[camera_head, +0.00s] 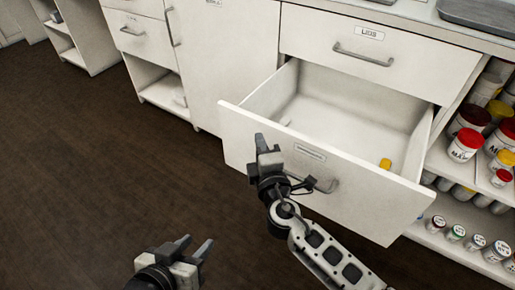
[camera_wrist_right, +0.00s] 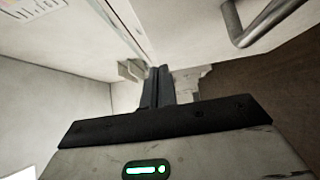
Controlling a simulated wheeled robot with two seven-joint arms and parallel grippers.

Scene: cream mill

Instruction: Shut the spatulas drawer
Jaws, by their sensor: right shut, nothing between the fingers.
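The open drawer (camera_head: 385,205) is pulled well out below the drawer labelled "Lids". Its white front has a small label too small to read and a grey bar handle (camera_head: 325,186). My right gripper (camera_head: 266,143) is shut and empty, in front of the drawer front, left of the label and handle. Whether it touches the front I cannot tell. Its closed fingers also show in the right wrist view (camera_wrist_right: 160,85), with white panels around and a bar handle at upper right. My left gripper (camera_head: 193,247) is open and empty, low over the floor, apart from the drawer.
A small yellow thing (camera_head: 385,163) lies inside the open drawer. The Lids drawer (camera_head: 395,42) above is shut. Shelves with several jars (camera_head: 466,145) stand at the right. A tray (camera_head: 480,14) is on the counter. The brown floor (camera_head: 90,170) at left is clear.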

